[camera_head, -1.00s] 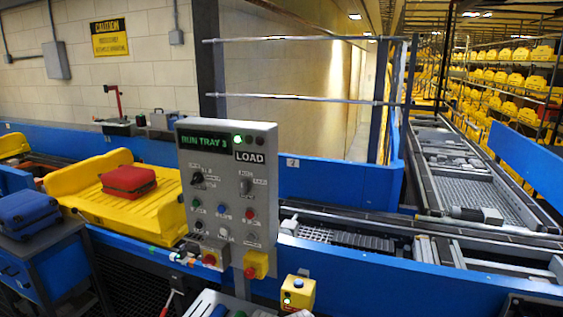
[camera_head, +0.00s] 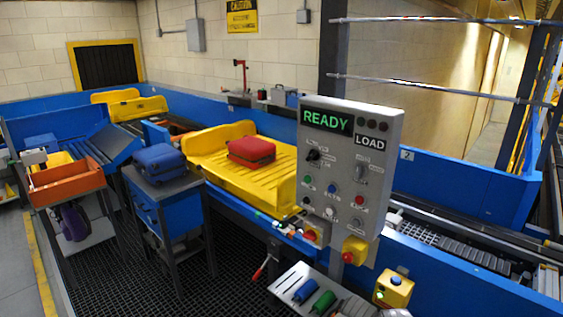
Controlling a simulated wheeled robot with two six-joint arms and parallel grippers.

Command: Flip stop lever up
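A lever with a red handle (camera_head: 260,272) sticks out at the front side of the conveyor, below the control panel. It is tilted, its red end low and to the left. Its lower mounting is hard to make out. Another upright red device (camera_head: 241,66) stands on the far ledge; I cannot tell whether it is a lever. The grey control panel (camera_head: 343,165) shows READY and LOAD, with several knobs and buttons. Neither of my grippers is in view.
A yellow tray (camera_head: 205,157) on the conveyor carries a red suitcase (camera_head: 251,151). A blue suitcase (camera_head: 159,162) rests on a blue stand in front. A grey shelf (camera_head: 280,283) with blue and green cylinders and a yellow button box (camera_head: 393,289) sit near front. Dark grating lies at left.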

